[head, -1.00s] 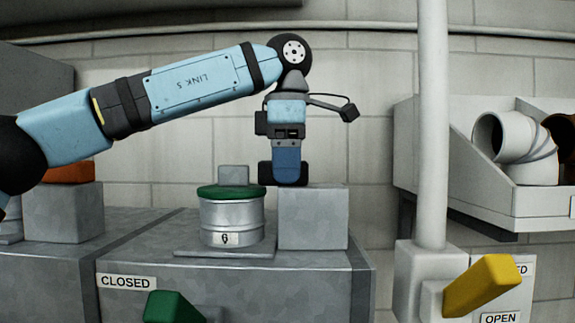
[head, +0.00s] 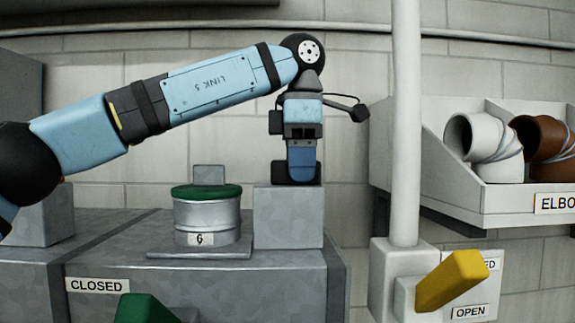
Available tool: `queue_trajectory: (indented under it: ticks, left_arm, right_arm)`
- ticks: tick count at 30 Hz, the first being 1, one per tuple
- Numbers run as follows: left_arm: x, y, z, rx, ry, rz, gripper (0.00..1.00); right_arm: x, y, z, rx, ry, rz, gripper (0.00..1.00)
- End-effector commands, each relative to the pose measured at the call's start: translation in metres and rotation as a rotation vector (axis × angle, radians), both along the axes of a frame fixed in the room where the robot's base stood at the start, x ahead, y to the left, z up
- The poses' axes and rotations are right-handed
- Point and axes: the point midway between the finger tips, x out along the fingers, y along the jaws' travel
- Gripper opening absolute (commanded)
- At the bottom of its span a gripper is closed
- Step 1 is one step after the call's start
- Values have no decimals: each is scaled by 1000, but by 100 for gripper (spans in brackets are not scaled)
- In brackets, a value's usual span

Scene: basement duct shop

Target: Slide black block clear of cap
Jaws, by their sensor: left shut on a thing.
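The cap is a green disc (head: 207,191) on a round metal collar marked 6, which stands on a flat plate. The black block (head: 311,174) is right of the cap, at the top of a plain grey block (head: 288,220). A clear gap shows between the black block and the cap. My left gripper (head: 301,166) points down from above and is shut on the black block. Its blue finger hides the middle of the block. I cannot tell whether the block touches the grey block's top. My right gripper is not in view.
A small grey piece (head: 209,175) stands on or behind the cap. A white post (head: 405,130) rises right of the grey block. A bin of pipe elbows (head: 490,201) is at right. A yellow handle (head: 452,280) and a green handle (head: 145,308) stick out in front.

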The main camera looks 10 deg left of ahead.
Motion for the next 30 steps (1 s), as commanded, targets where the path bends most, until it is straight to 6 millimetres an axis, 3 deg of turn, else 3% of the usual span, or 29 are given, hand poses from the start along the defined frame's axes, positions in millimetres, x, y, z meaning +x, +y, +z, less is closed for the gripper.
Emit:
queue_trajectory:
  ticks: [3, 4, 6, 7, 16, 20, 30]
  left_arm:
    - [0, 0, 0, -2, 0, -1, 0]
    - [0, 0, 1, -2, 0, -1, 49]
    - [0, 0, 0, -2, 0, -1, 65]
    - [0, 0, 0, -1, 0, -1, 68]
    - [0, 1, 2, -1, 0, -1, 68]
    - [0, 0, 13, -1, -1, -1, 68]
    - [-1, -1, 90, 1, -8, 4, 68]
  right_arm:
    - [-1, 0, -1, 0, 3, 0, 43]
    - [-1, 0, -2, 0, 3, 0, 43]
    - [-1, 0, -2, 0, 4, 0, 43]
    - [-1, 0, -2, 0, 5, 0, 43]
    - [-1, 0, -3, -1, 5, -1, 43]
    - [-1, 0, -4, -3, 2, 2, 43]
    - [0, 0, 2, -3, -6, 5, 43]
